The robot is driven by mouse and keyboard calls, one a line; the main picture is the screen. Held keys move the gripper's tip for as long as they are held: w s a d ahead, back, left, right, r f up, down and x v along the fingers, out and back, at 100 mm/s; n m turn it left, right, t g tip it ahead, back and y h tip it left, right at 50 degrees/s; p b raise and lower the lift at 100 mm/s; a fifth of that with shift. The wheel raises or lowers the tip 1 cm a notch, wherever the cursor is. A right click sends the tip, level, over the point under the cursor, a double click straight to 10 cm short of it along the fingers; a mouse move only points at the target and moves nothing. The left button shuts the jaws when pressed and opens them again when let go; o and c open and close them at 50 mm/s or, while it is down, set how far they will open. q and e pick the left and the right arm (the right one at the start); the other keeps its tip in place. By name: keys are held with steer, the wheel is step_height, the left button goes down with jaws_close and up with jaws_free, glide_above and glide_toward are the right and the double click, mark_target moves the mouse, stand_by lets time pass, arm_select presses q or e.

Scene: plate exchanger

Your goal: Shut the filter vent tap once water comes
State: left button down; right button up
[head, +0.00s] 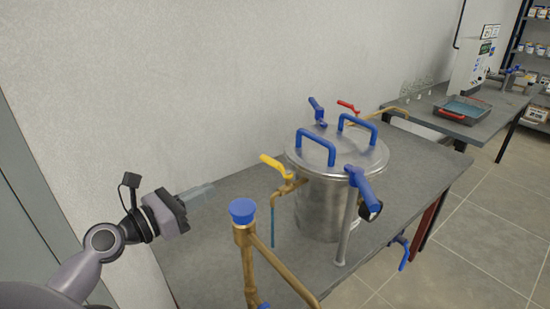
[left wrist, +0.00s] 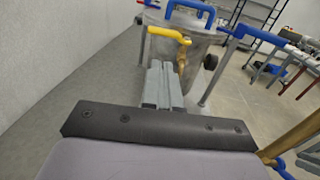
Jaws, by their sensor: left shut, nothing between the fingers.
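The filter is a steel pot (head: 325,205) with a lid and two blue lid handles, standing on a grey bench. On its left side is a brass tap with a yellow lever (head: 275,166); a thin blue stream of water (head: 272,225) hangs below its spout. In the left wrist view the yellow lever (left wrist: 168,34) lies just beyond my fingers. My left gripper (head: 208,190) is left of the tap, apart from it, shut and empty; its fingers also show in the left wrist view (left wrist: 163,70). My right gripper is not seen.
A brass pipe with a blue cap (head: 243,211) stands in front of the pot. A blue-handled valve (head: 361,188) is at the pot's right front, and a red lever (head: 348,107) is behind it. A second bench with a tray (head: 464,110) is at the back right. The bench's left part is clear.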

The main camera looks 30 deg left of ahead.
arm_select(q)
steer(key=w, duration=0.1)
steer(key=p, duration=0.2)
glide_toward(265, 160)
steer(key=x, duration=0.5)
steer(key=shift+d+f, duration=0.1)
steer(key=shift+d, duration=0.1)
steer(key=shift+x, duration=0.9)
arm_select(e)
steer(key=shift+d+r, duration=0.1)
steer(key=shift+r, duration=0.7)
arm_select(q)
steer(key=shift+f, duration=0.1)
steer(key=w+h+b, duration=0.1)
steer(key=b, duration=0.1)
steer(key=shift+w+f+m+b, duration=0.15)
steer(key=shift+m+b, duration=0.2)
steer(key=shift+m, duration=0.05)
steer(key=shift+a+r+m+g+h+b, duration=0.1)
steer(key=shift+r+m+g+h+b, duration=0.15)
steer(key=shift+g+h+b, duration=0.2)
steer(key=shift+r+h, duration=0.1)
steer(key=shift+h, duration=0.15)
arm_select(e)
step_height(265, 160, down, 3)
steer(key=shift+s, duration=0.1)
